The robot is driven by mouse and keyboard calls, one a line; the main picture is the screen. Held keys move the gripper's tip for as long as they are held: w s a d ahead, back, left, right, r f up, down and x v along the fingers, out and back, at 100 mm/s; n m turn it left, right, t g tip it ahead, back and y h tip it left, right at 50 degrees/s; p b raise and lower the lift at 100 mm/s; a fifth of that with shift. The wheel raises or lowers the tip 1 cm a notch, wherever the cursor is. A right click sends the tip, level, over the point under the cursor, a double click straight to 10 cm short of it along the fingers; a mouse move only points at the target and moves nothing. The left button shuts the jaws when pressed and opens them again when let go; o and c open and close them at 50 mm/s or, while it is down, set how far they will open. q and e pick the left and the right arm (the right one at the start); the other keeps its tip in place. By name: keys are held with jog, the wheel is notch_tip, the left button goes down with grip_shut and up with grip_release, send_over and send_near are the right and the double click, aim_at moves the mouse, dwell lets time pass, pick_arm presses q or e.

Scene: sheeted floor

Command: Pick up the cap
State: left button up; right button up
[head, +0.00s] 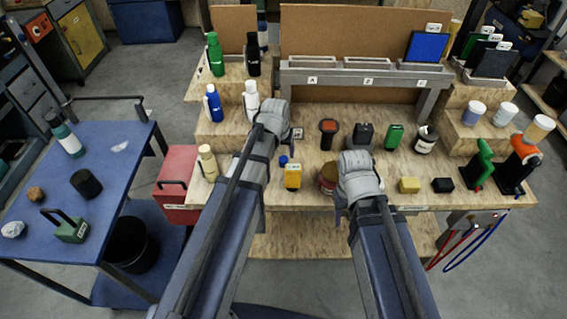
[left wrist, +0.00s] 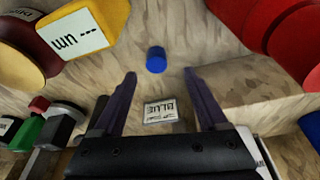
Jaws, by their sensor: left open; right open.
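The cap is a small blue cylinder (head: 283,160) on the wooden bench, just behind the yellow bottle. In the left wrist view the cap (left wrist: 156,60) stands apart from everything, just beyond and between my fingertips. My left gripper (left wrist: 159,74) is open and empty, its two dark purple fingers on either side of the line to the cap. In the head view its fingers are mostly hidden by my own wrist. My right gripper (head: 340,208) is open near the bench's front edge, partly hidden by its wrist.
The yellow bottle (head: 292,177) and a dark red tin (head: 327,181) stand near the cap. A white label card (left wrist: 159,111) lies below my left fingers. A red toolbox (head: 181,180) stands to the left. Several bottles and tools line the bench.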

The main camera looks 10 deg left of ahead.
aim_at(284, 159)
pick_arm(q)
jog(key=b+x, duration=0.2)
jog(key=x, duration=0.1)
jog(key=b+x, duration=0.2)
jog(key=shift+d, duration=0.3)
jog(key=shift+r, duration=0.1)
grip_shut()
